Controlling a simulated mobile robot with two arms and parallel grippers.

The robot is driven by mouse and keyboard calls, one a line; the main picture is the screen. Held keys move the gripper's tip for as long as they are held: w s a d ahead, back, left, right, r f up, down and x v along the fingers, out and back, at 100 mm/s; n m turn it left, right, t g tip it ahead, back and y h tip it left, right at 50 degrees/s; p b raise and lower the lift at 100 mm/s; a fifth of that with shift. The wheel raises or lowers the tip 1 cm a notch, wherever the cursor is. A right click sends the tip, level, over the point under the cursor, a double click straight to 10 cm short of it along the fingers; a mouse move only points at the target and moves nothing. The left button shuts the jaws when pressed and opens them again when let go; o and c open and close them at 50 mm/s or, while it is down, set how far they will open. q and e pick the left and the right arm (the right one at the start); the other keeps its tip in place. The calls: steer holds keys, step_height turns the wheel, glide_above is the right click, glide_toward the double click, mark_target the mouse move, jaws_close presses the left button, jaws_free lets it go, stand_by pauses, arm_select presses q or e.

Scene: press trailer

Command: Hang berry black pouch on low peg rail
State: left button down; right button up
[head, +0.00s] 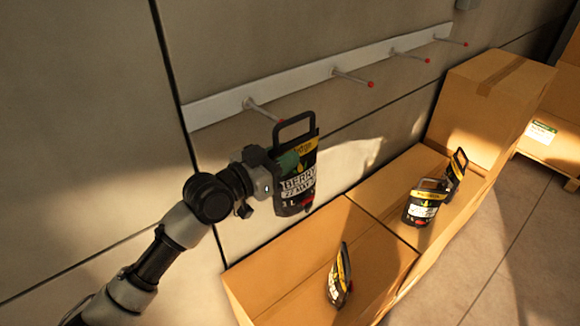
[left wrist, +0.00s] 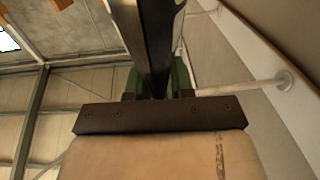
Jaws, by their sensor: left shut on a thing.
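The berry black pouch (head: 297,184) has a black body, a yellow band and a looped handle at its top. My left gripper (head: 284,163) is shut on it and holds it upright in front of the wall. In the left wrist view the pouch (left wrist: 155,40) stands edge-on between the green fingertips (left wrist: 160,82). The low peg rail (head: 318,73) is a white strip on the wall with several red-tipped pegs. The nearest peg (head: 262,112) ends close to the pouch's handle; I cannot tell whether they touch. A peg also shows in the left wrist view (left wrist: 240,88). My right gripper is not in view.
Cardboard boxes (head: 262,275) stand along the wall below the rail. More black pouches lie on them: one at the front (head: 339,280) and two farther back (head: 424,205). A taller box (head: 490,95) stands at the back right. Open floor (head: 520,240) lies to the right.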

arm_select(q)
steer(key=shift+w+a+r, duration=0.1)
steer(key=shift+w+a, duration=0.15)
steer(key=shift+w, duration=0.05)
steer(key=shift+r, duration=0.1)
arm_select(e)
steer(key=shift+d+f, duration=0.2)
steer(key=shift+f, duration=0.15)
arm_select(q)
steer(key=shift+w+a+b, duration=0.25)
steer(key=shift+w+b, duration=0.05)
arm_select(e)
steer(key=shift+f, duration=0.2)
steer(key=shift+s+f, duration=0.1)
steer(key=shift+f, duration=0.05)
